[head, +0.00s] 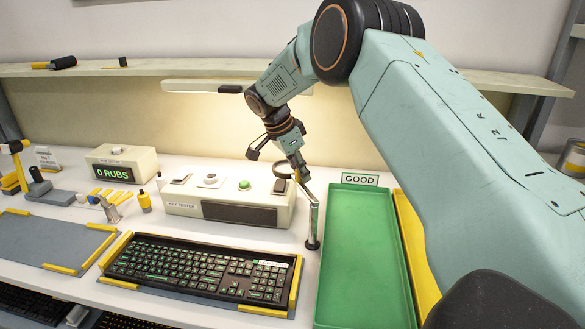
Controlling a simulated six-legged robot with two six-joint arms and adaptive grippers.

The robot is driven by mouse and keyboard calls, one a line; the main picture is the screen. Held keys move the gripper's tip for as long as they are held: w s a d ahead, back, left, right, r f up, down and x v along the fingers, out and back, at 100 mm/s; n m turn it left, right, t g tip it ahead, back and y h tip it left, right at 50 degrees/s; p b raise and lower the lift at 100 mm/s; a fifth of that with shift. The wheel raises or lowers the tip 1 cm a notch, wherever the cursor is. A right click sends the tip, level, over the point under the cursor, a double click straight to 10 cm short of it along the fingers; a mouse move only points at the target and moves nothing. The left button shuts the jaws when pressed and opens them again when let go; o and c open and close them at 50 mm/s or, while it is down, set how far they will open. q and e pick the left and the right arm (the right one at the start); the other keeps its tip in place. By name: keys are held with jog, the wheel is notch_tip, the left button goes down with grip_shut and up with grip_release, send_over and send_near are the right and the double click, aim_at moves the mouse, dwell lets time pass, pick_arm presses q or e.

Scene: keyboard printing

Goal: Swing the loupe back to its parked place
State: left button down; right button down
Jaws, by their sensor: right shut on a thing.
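The loupe has a dark round lens ring (283,168) above the right end of the key tester, and a silver post (313,225) standing on the table between the tester and the green tray. My right gripper (299,168) reaches down from the upper right. Its fingertips are shut on the loupe, close to the ring and the top of the post. The small parts overlap there, so the exact grip spot is hard to see. My left gripper is not in view.
The key tester (184,208) stands behind a black keyboard (203,270) in a yellow-edged holder. The green tray (365,255) lies to the right, behind it a GOOD sign (360,179). A counter (121,160) reads 0 RUBS. A lamp bar (195,86) hangs below the shelf.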

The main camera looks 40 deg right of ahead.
jog(key=shift+s+d+r+m+g+y+p, duration=0.15)
jog(key=shift+s+d+m+g+p, duration=0.25)
jog(key=shift+d+m+p, duration=0.45)
jog(key=shift+s+d+f+m+g+y+p, duration=0.15)
jog(key=shift+s+d+m+g+p, duration=0.3)
jog(key=shift+m, duration=0.85)
jog(key=shift+s+d+r+m+g+y+p, duration=0.2)
jog(key=shift+s+d+m+g+p, duration=0.15)
jog(key=shift+d+m, duration=0.6)
jog(key=shift+a+f, duration=0.1)
jog(key=shift+a, duration=0.05)
jog(key=c, duration=1.2)
grip_release()
jog(key=shift+o, duration=0.2)
jog(key=v, duration=1.2)
jog(key=shift+s, duration=0.1)
